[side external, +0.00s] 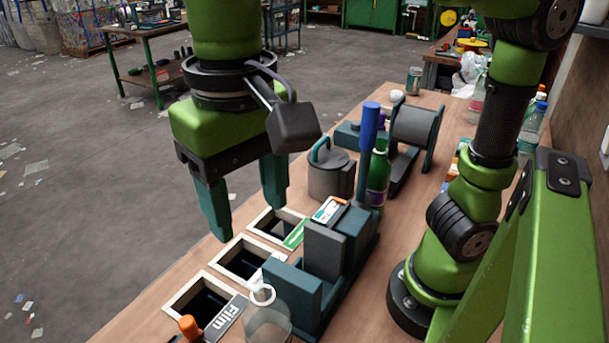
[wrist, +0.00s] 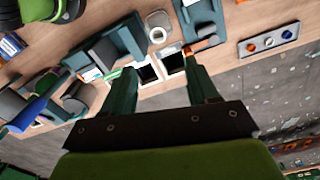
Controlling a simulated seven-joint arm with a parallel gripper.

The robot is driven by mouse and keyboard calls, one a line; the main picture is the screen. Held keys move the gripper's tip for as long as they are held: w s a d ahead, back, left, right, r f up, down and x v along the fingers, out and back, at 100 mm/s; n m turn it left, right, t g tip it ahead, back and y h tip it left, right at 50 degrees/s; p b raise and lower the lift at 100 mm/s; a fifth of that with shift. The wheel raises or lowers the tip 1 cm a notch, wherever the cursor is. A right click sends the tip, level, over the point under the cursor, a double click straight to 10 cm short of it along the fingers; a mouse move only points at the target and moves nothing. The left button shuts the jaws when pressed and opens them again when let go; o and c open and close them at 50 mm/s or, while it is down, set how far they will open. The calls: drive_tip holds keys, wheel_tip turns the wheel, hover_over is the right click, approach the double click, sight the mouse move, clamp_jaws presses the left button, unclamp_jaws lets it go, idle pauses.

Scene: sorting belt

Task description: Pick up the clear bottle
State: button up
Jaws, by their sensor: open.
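My gripper (side external: 247,220) is open and empty, its two teal fingers pointing down above the row of square bins. It also shows in the wrist view (wrist: 158,72), with bins between and beyond its fingers. A clear container (side external: 266,324) with a pale ring-like top stands at the bottom of the side view, apart from my gripper and partly cut off. A similar pale round top (wrist: 158,27) shows in the wrist view. A clear bottle with a blue cap (side external: 533,127) stands far right, partly behind my arm. I cannot tell which is the task's clear bottle.
Bins (side external: 205,294) with pale rims line the workbench (side external: 140,324); one has a "Film" label (side external: 226,317). A teal and grey fixture (side external: 290,287) stands beside them. A green bottle (side external: 378,180), a grey canister (side external: 325,177) and a spool (side external: 416,126) stand behind.

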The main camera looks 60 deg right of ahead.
approach(261, 284)
drive_tip(key=f, duration=0.5)
drive_tip(key=shift+s+a+f, duration=0.2)
drive_tip(key=shift+a, duration=0.1)
drive_tip(key=shift+w+d+f, duration=0.15)
drive_tip(key=shift+f, duration=1.2)
drive_tip(key=shift+w+d+f, duration=0.1)
drive_tip(key=shift+f, duration=1.2)
clamp_jaws()
